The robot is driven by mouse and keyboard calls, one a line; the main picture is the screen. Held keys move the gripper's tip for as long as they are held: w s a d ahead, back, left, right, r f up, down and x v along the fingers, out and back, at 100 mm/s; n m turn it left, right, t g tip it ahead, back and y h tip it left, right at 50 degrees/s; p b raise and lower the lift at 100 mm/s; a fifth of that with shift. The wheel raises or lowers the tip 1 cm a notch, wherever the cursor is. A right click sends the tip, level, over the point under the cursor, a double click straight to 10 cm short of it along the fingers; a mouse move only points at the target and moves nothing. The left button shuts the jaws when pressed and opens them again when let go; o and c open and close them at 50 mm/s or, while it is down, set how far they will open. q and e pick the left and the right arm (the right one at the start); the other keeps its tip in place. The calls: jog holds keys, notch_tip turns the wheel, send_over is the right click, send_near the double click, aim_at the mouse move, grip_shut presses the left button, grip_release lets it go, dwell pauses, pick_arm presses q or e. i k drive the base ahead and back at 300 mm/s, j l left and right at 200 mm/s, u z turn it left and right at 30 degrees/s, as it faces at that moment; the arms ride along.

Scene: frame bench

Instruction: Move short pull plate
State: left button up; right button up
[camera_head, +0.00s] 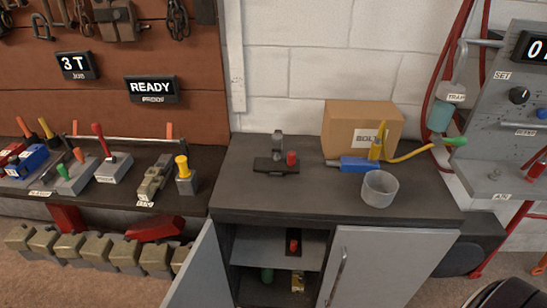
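No part is clearly labelled as the short pull plate, so I cannot tell for sure which one it is. A flat dark plate (276,166) lies on the cabinet top, with a grey post (278,146) behind it and a red knob (291,158) at its right end. A smaller dark piece with a red top (294,242) stands on the shelf inside the cabinet, partly in shadow. Neither of my grippers shows in the head view.
The cabinet (330,209) has its left door (196,270) swung open; its right door (375,265) partly covers the front.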

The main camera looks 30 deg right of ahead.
aim_at(291, 164)
jog(key=z, duration=0.9)
jog(key=k, duration=0.05)
